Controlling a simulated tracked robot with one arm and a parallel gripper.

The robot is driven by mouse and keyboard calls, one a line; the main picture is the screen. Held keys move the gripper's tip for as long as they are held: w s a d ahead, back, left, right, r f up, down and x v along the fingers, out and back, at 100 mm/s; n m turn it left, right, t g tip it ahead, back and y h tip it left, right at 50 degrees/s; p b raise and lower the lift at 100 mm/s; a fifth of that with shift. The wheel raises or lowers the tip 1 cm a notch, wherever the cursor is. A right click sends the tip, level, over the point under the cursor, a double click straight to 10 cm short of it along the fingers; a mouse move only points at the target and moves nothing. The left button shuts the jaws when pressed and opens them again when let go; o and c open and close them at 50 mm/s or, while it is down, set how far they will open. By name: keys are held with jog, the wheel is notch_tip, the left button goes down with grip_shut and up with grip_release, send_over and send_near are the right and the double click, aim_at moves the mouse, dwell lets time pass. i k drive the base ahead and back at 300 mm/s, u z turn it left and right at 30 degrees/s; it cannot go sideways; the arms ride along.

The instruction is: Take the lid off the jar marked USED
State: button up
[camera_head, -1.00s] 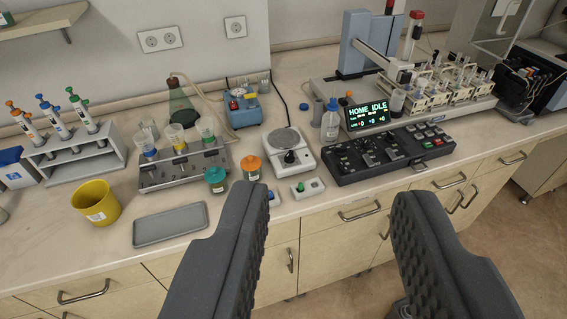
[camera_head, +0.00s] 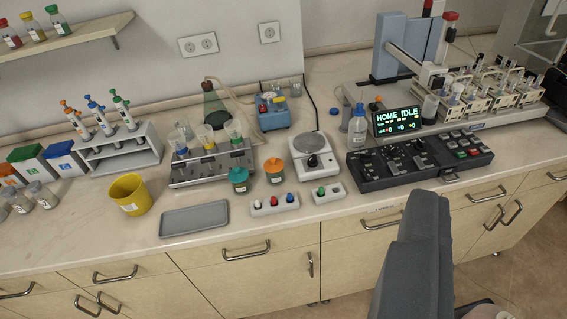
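Two small lidded jars stand side by side on the bench, left of the white round-plate device. One jar (camera_head: 239,186) has a teal-green lid (camera_head: 238,174); the other jar (camera_head: 275,177) has an orange lid (camera_head: 274,165). Both lids are on. Labels are too small to read, so I cannot tell which jar is marked USED. My gripper (camera_head: 425,215) shows as one dark grey finger at the lower right, in front of the cabinets and well right of the jars. The second finger is not clearly visible. Nothing shows held.
A grey tray (camera_head: 194,219) and switch box (camera_head: 275,205) lie in front of the jars. A tube stand (camera_head: 213,168) is behind left, and the white device (camera_head: 314,157) is to the right. A yellow bucket (camera_head: 130,195) stands left. A black control panel (camera_head: 420,158) lies right.

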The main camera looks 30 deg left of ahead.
aim_at(272, 165)
jog(key=i, duration=1.45)
jog(key=u, duration=0.65)
